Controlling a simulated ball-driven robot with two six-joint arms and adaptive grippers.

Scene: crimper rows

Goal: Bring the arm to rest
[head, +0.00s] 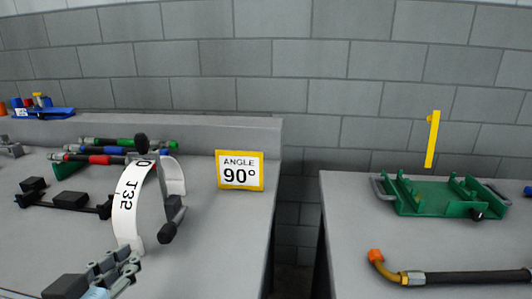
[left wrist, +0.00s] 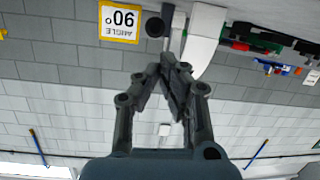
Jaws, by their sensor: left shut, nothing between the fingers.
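My left gripper (head: 124,258) shows at the bottom left of the head view, over the left table. In the left wrist view its fingers (left wrist: 172,62) come together at the tips and hold nothing. A white curved piece with black knobs and dark lettering (head: 128,205) stands just beyond it in the head view. A white band and a black knob (left wrist: 155,27) also show past the fingertips in the left wrist view, apart from them as far as I can tell. My right gripper is in neither view.
A yellow-framed "ANGLE 90°" sign (head: 240,171) stands near the left table's right edge. Hoses with coloured bands (head: 105,159) and a black rack (head: 68,199) lie left. Past a gap, the right table (head: 350,215) holds a green tray (head: 435,195) and an orange-capped hose (head: 460,277).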

